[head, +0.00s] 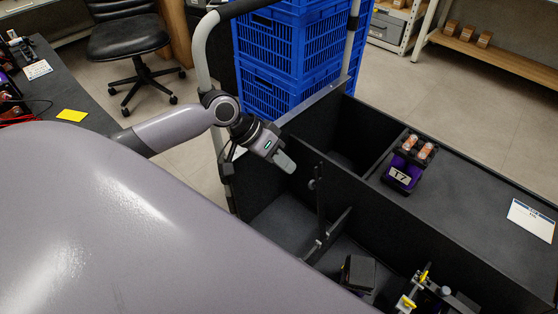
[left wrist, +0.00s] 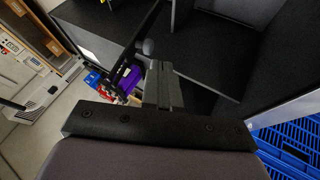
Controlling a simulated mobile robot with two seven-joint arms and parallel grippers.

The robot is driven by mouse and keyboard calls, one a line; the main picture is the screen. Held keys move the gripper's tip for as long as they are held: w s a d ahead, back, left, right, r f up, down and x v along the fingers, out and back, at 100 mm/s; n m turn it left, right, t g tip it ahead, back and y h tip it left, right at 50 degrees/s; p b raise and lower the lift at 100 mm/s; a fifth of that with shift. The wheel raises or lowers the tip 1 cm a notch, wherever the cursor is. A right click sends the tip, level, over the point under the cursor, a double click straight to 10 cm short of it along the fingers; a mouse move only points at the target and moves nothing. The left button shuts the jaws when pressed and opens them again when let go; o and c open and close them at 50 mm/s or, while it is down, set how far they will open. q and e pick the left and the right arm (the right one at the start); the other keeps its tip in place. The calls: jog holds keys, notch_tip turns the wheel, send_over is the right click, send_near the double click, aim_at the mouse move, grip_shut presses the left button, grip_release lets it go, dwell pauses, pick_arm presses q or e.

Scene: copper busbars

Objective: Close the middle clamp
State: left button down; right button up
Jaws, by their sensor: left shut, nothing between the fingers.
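My left gripper (head: 285,161) is shut and empty, held over the left part of a dark compartmented cart. Its closed fingers also show in the left wrist view (left wrist: 163,85). Yellow-handled clamp parts show at the lower right of the head view: one yellow handle (head: 423,276) stands up and another (head: 408,301) is lower and nearer. The frame cuts off this area, so I cannot tell which is the middle clamp or whether it is closed. The gripper is well apart from them. My right gripper is not in view.
The dark cart (head: 420,222) has dividing walls. A purple T7 box (head: 402,175) with copper-coloured pieces on top and a white card (head: 531,220) stand on its right surface. A dark block (head: 358,273) sits nearer. Blue crates (head: 290,50) stand behind. A chair (head: 128,38) is at the left.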

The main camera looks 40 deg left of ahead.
pick_arm(q)
jog(key=b+x, duration=0.1)
jog(key=x, duration=0.4)
jog(key=shift+w+d+f, duration=0.15)
jog(key=shift+f, duration=0.1)
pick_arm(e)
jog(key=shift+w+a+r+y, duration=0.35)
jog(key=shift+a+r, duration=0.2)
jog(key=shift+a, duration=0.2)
pick_arm(q)
jog(key=shift+r, duration=0.1)
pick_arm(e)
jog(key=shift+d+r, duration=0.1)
